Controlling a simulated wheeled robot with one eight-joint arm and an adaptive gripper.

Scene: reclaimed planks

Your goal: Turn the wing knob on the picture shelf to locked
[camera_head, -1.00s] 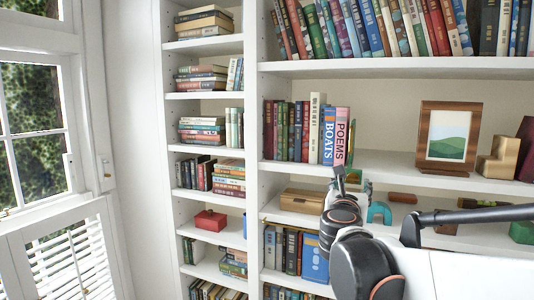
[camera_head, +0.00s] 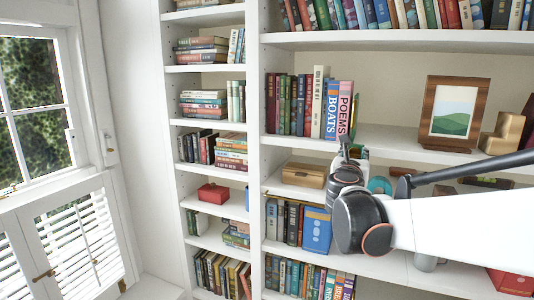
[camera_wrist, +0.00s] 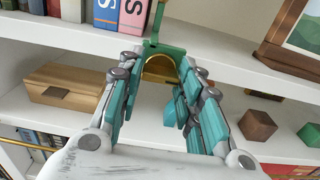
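A green winged piece (camera_wrist: 160,47) with a brass round part (camera_wrist: 161,69) below it is at the front edge of the picture shelf (camera_wrist: 222,62) in the wrist view; it appears to be the wing knob. One arm of it stands up and another lies across. My gripper (camera_wrist: 160,62) is open, its teal-padded fingers on either side of the brass part. I cannot tell whether they touch the knob. In the head view my gripper (camera_head: 347,156) is small below the POEMS book and largely hides the knob. No locked marking is readable.
The picture frame (camera_head: 454,112) stands on the shelf to the right, books (camera_head: 332,108) to the left. Below are a wooden box (camera_head: 303,175), a teal arch (camera_head: 380,185) and small blocks (camera_wrist: 257,125). A window (camera_head: 35,120) is at far left.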

